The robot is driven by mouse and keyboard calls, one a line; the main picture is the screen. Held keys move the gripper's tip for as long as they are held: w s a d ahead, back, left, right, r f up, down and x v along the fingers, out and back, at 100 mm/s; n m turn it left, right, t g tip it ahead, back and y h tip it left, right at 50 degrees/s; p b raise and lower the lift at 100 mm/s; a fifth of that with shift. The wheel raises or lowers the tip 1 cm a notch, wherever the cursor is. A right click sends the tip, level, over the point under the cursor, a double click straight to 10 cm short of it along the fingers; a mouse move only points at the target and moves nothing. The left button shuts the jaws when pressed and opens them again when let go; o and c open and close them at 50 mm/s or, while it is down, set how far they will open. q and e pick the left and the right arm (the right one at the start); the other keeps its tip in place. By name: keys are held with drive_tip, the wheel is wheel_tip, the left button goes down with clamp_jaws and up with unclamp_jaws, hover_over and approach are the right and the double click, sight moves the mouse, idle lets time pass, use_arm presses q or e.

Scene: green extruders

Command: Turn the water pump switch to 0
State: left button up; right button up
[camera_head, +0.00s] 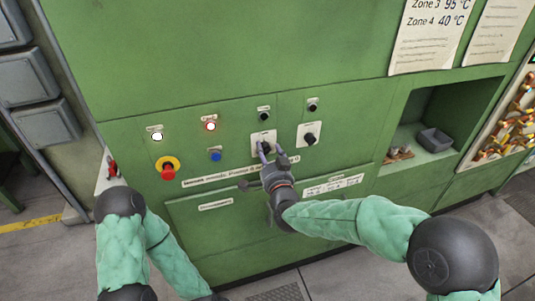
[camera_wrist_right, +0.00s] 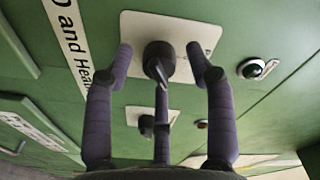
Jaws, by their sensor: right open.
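Two black rotary switches on white plates sit side by side on the green panel: a left switch (camera_head: 265,144) and a right switch (camera_head: 309,139). Their small labels are unreadable, so I cannot tell which is the water pump switch. My right gripper (camera_head: 273,157) is at the left switch and partly covers it. In the right wrist view, the open fingers of my right gripper (camera_wrist_right: 160,65) spread around a black knob (camera_wrist_right: 158,58), two beside it and one in front. I cannot tell whether they touch it. The knob's setting is unclear. My left gripper is out of view.
A red emergency stop (camera_head: 167,167), a blue button (camera_head: 215,155) and lit white and red buttons are to the left. Small black knobs sit above the switches. An open recess (camera_head: 430,115) holds a grey box (camera_head: 435,139) at the right.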

drive_tip(key=shift+w, duration=0.2)
clamp_jaws()
drive_tip(key=shift+n, duration=0.3)
drive_tip(key=shift+n+b, duration=0.7)
drive_tip(key=shift+n, duration=0.3)
drive_tip(key=n+b, duration=0.1)
drive_tip(key=n, duration=0.1)
drive_tip(key=shift+r+n, duration=0.1)
drive_tip(key=shift+n, duration=0.2)
drive_tip(key=n+b, duration=0.1)
drive_tip(key=n, duration=0.2)
drive_tip(key=shift+n+t, duration=0.3)
drive_tip(key=shift+t, duration=0.1)
drive_tip(key=shift+r+n+y, duration=0.1)
drive_tip(key=shift+n+y, duration=0.3)
drive_tip(key=shift+n, duration=1.3)
